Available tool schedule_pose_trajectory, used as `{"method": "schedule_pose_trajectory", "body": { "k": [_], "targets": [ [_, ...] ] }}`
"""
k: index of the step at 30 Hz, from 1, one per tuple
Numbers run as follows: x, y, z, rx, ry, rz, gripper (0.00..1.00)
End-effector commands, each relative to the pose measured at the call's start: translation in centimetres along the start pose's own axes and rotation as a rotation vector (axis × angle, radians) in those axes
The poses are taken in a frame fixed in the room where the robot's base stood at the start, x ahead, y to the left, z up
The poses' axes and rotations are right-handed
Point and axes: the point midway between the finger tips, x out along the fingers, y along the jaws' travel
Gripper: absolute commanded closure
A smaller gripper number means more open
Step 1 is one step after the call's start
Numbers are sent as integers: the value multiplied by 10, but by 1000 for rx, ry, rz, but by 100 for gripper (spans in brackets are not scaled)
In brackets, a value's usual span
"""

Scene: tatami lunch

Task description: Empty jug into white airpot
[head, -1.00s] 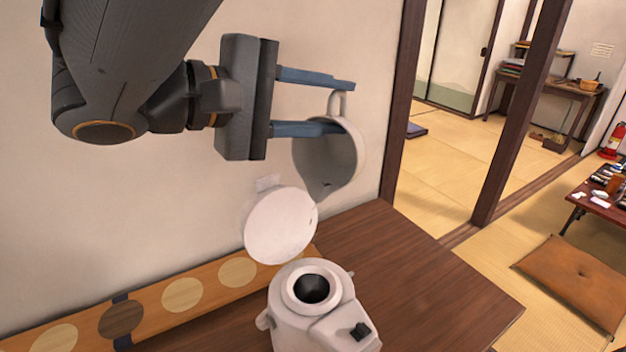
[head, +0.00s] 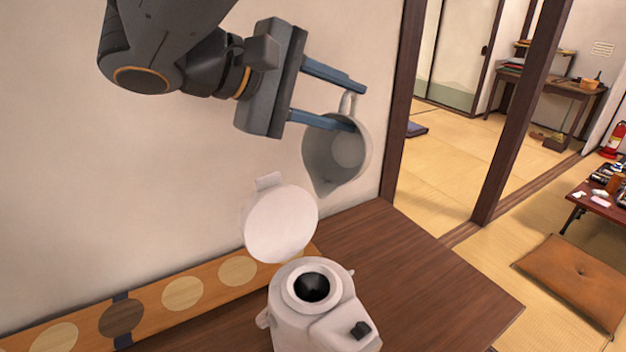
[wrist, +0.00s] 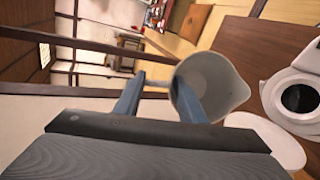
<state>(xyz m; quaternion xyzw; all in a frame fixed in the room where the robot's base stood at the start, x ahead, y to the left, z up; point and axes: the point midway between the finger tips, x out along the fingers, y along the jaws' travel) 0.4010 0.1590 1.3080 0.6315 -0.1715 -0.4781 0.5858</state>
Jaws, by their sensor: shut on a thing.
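My gripper (head: 358,108) is shut on the handle of the grey-white jug (head: 318,150) and holds it in the air. The jug is tilted, its mouth facing the head camera and its spout pointing down. I see no liquid inside. The wrist view also shows the jug (wrist: 228,82) beyond the blue fingers. The white airpot (head: 290,318) stands upright on the table below the jug, its round dark opening uncovered. Its round lid (head: 280,224) is raised at the back, below and left of the jug. The jug is apart from the airpot.
The dark wooden table (head: 420,275) is clear right of the airpot. A board with round discs (head: 210,285) lies along the wall at left. A dark post (head: 400,110) stands behind the table. A brown cushion (head: 572,280) lies on the floor at right.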

Motion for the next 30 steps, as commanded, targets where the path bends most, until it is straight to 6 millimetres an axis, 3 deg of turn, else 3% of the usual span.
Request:
{"method": "schedule_pose_trajectory", "body": {
  "k": [30],
  "targets": [
    [98,-19,-40,-262,-26,-630,100]
  ]
}}
